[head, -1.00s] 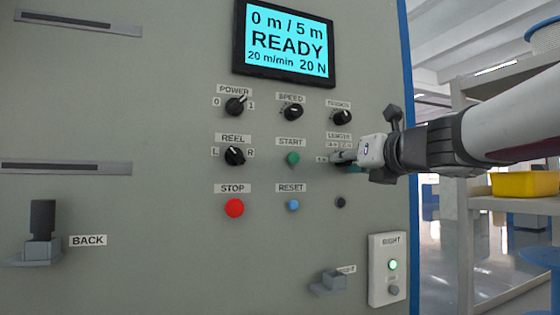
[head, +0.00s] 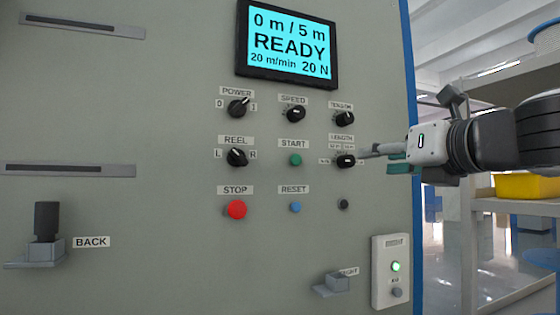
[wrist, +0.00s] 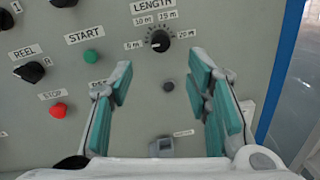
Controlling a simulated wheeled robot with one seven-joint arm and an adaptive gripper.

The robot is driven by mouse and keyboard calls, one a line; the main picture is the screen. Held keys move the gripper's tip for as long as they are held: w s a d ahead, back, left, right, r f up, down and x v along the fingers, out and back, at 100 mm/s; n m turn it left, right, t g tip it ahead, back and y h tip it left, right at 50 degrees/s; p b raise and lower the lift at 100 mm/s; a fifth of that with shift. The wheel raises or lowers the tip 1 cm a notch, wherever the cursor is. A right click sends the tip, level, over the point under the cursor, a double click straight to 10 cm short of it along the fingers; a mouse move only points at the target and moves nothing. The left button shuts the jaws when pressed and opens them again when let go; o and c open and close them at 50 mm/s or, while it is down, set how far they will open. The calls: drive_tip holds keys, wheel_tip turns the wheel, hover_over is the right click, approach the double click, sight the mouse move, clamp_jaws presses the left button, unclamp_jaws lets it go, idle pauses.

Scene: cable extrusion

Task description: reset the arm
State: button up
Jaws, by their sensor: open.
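My gripper (head: 378,158) is in front of the panel's right side, beside the LENGTH knob (head: 345,161). In the wrist view my gripper (wrist: 168,88) is open, with its teal-padded fingers apart and nothing between them. The LENGTH knob (wrist: 160,40) shows just beyond and between the fingertips, apart from them. It is a black dial with a white mark and a scale of lengths around it.
The grey panel (head: 150,140) carries a READY screen (head: 287,45), a POWER knob (head: 238,107), a green START button (head: 295,160), a red STOP button (head: 236,210) and a blue RESET button (head: 295,207). A shelf with a yellow bin (head: 525,186) stands at the right.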

drive_tip(key=shift+v, duration=0.95)
